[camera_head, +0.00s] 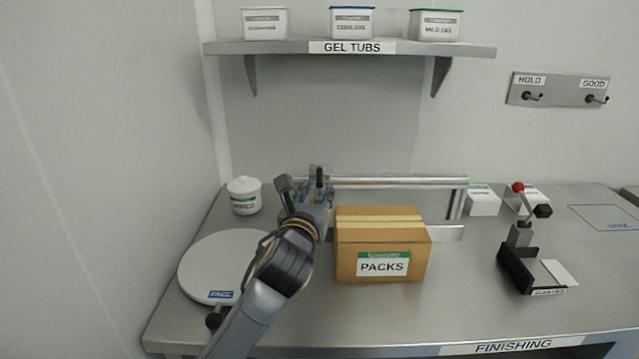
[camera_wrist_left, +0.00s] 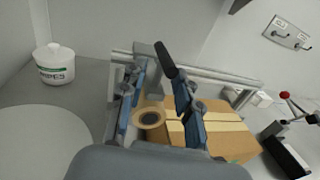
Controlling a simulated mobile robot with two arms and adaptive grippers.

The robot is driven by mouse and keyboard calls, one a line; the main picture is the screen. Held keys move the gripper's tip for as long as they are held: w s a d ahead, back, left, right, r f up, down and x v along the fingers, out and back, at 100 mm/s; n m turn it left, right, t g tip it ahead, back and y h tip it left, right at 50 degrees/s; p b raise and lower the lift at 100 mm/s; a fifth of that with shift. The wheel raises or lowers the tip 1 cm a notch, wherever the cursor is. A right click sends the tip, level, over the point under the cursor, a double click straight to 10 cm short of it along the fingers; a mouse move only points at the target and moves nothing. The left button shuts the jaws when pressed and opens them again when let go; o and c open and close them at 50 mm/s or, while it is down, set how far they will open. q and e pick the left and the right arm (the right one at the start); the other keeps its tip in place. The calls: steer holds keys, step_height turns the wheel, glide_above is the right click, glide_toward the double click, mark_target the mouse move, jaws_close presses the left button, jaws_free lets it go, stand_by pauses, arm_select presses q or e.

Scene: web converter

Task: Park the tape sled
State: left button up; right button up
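The tape sled (camera_head: 318,172) is at the left end of a metal rail (camera_head: 400,183), with an upright black handle (camera_wrist_left: 166,60). A brown tape roll (camera_wrist_left: 149,118) shows between my fingers in the left wrist view. My left gripper (camera_head: 312,198) is at the sled, left of the carton. Its two blue fingers (camera_wrist_left: 160,75) stand apart, with the handle close to the right finger's tip; I cannot tell whether they touch. My right gripper is not in view.
A round white plate (camera_head: 222,268) and a white wipes tub (camera_head: 244,196) stand at left. A black fixture with a red-knobbed lever (camera_head: 518,240) and white boxes (camera_head: 483,200) are at right. A shelf (camera_head: 280,48) with tubs hangs above. The front bench is clear.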

mark_target(319, 195)
arm_select(q)
steer(key=shift+w+d, duration=0.2)
steer(key=shift+w, duration=1.25)
steer(key=shift+w+d, duration=0.1)
steer(key=shift+w, duration=0.05)
jaws_close()
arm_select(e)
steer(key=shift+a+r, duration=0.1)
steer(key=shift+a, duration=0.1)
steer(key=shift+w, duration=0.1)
